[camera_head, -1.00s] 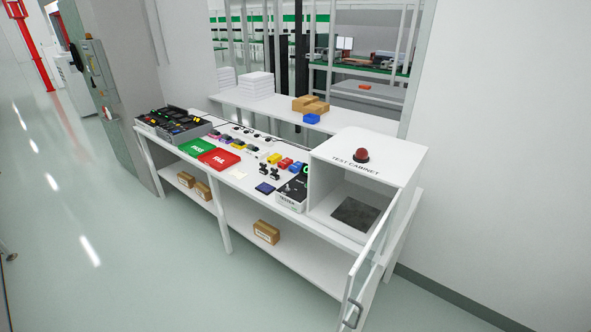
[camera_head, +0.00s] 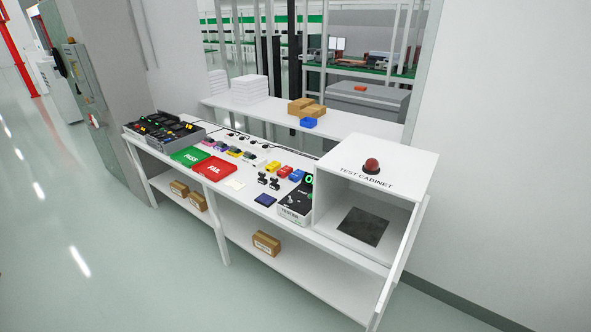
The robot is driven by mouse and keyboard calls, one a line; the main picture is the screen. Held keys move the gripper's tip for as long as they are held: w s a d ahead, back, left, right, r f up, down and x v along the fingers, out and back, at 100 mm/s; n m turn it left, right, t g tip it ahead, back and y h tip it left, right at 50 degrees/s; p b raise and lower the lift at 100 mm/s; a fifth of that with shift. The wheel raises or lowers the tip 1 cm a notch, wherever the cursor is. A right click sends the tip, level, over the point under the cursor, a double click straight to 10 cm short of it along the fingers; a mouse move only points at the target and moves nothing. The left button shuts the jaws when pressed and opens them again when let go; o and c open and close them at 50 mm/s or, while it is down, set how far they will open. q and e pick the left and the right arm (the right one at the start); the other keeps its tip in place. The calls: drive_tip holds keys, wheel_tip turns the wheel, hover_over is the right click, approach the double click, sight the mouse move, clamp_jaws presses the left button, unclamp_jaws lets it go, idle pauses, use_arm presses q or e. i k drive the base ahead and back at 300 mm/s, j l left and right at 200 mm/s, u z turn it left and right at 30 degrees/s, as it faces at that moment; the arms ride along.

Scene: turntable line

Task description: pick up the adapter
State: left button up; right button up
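A long white bench (camera_head: 320,251) holds several small objects, and I cannot tell for certain which one is the adapter. Two small black pieces (camera_head: 268,181) stand near its middle. A dark blue square (camera_head: 265,200) lies in front of them. A black and grey tester (camera_head: 295,203) stands left of the test cabinet. Yellow, red and blue blocks (camera_head: 284,172) sit in a row behind the black pieces. Neither of my grippers is in view.
A white test cabinet (camera_head: 398,168) with a red dome (camera_head: 371,166) stands at the bench's right end, its door (camera_head: 402,262) open toward the front. A green tray (camera_head: 190,156) and red tray (camera_head: 214,169) lie further left. The floor in front is clear.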

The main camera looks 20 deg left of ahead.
sight(297, 175)
drive_tip(key=i+j, duration=0.2)
drive_tip(key=j, duration=0.25)
drive_tip(key=i+j+z, duration=0.1)
drive_tip(key=j, duration=0.35)
drive_tip(key=i+j+z, duration=0.1)
drive_tip(key=i+j, duration=0.2)
drive_tip(key=j, duration=0.15)
drive_tip(key=i+j, duration=0.2)
drive_tip(key=j, duration=0.3)
drive_tip(key=i+j+z, duration=0.1)
drive_tip(key=j, duration=0.35)
drive_tip(key=i+j, duration=0.2)
drive_tip(key=j, duration=0.3)
drive_tip(key=i+j+z, duration=0.1)
drive_tip(key=j, duration=0.4)
drive_tip(key=i+j, duration=0.2)
drive_tip(key=j, duration=0.3)
drive_tip(key=z, duration=0.05)
